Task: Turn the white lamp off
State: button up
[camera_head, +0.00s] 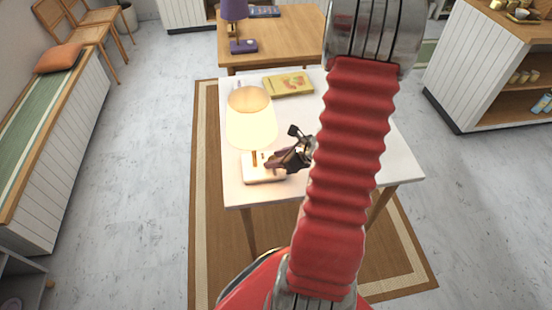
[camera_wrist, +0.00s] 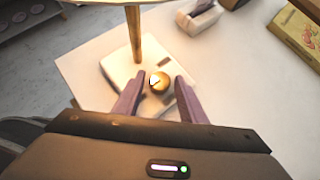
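The white lamp stands on the white table, its cream shade (camera_head: 251,118) glowing. Its white base (camera_head: 258,179) carries a brass stem, and both also show in the wrist view, base (camera_wrist: 122,70) and stem (camera_wrist: 133,35). A round brass knob (camera_wrist: 159,82) sits on the base beside the stem. My gripper (camera_head: 268,162) is low at the right side of the lamp base. In the wrist view its two purple fingers (camera_wrist: 159,77) are apart, one on each side of the knob, with visible gaps. The gripper is open and holds nothing.
A yellow book (camera_head: 287,84) lies at the back of the white table (camera_head: 236,192). A purple lamp (camera_head: 243,46) stands on the wooden table (camera_head: 285,30) behind. A small white object (camera_wrist: 198,18) lies beyond the lamp base. My red arm hides much of the table's right side.

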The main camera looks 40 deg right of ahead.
jog(key=c, duration=0.8)
jog(key=shift+d+n+y, duration=0.15)
jog(key=shift+n+y, duration=0.25)
jog(key=shift+n, duration=0.2)
jog(key=n+y, duration=0.1)
jog(key=n+g+y, duration=0.1)
jog(key=n, duration=0.1)
jog(key=n+g+y, duration=0.1)
jog(key=n, duration=0.1)
jog(key=shift+w+d, duration=0.2)
jog(key=shift+d, duration=0.05)
jog(key=n+g+y, duration=0.1)
jog(key=n, duration=0.1)
jog(key=n+g+y, duration=0.1)
jog(key=n+g, duration=0.1)
jog(key=n+g+y, duration=0.1)
jog(key=n, duration=0.1)
jog(key=shift+w+d, duration=0.2)
jog(key=shift+w, duration=0.15)
jog(key=n+g, duration=0.1)
jog(key=n, duration=0.1)
jog(key=n+g, duration=0.1)
jog(key=g, duration=0.1)
jog(key=n+g, duration=0.1)
jog(key=n, duration=0.1)
jog(key=shift+w+n, duration=0.3)
jog(key=shift+g, duration=0.3)
jog(key=o, duration=1)
